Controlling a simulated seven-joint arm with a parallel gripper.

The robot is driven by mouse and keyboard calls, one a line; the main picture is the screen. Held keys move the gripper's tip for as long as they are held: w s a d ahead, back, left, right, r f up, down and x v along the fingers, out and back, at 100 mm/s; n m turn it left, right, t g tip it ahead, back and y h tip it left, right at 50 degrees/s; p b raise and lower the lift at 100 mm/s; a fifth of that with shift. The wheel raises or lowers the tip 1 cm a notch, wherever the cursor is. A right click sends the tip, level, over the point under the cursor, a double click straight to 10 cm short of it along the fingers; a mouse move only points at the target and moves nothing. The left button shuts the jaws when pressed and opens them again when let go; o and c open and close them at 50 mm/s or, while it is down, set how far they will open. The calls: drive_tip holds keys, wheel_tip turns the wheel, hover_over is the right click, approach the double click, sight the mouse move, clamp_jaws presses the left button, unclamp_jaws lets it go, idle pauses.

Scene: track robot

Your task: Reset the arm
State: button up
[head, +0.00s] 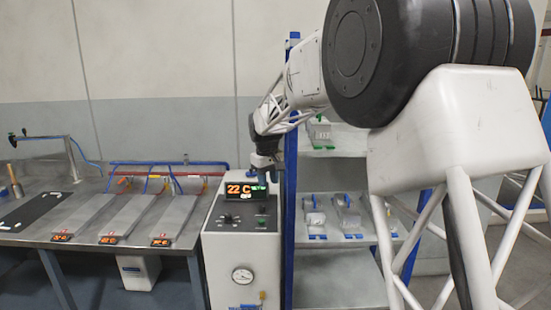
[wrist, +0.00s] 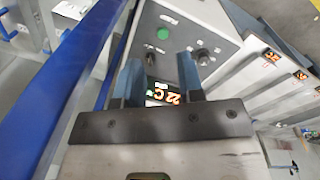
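My gripper (head: 264,172) is at the end of my white arm, which reaches from the upper right of the head view. It points down in front of the right part of the lit "22 C" display (head: 240,190) on the light grey control cabinet (head: 240,255). In the wrist view the two blue fingers of my gripper (wrist: 160,62) stand apart with nothing held between them. The display (wrist: 170,95) shows in the gap, and the cabinet panel (wrist: 190,25) with a green button lies beyond. I cannot tell the exact distance to the cabinet.
A shelf rack (head: 340,285) with blue posts and several small devices stands just right of the gripper. A metal workbench (head: 60,240) with three long plates, small displays and blue and red hoses is at the left. The space above the bench is mostly free.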

drive_tip(key=s+d+r+m, duration=0.15)
drive_tip(key=s+d, duration=0.25)
drive_tip(key=s, duration=0.4)
drive_tip(key=s+d+r+m+t, duration=0.1)
drive_tip(key=s+d+r, duration=0.3)
drive_tip(key=s, duration=0.5)
drive_tip(key=s+d+r+m, duration=0.1)
drive_tip(key=s+d, duration=0.4)
drive_tip(key=s, duration=0.3)
drive_tip(key=s+d+f+m, duration=0.2)
drive_tip(key=s+d+f, duration=0.2)
drive_tip(key=s, duration=1)
drive_tip(key=s+d+f+m+t, duration=0.1)
drive_tip(key=s+d+f, duration=0.2)
drive_tip(key=s, duration=1.1)
drive_tip(key=shift+d+f+m, duration=0.35)
drive_tip(key=shift+d, duration=0.1)
drive_tip(key=shift+o, duration=0.2)
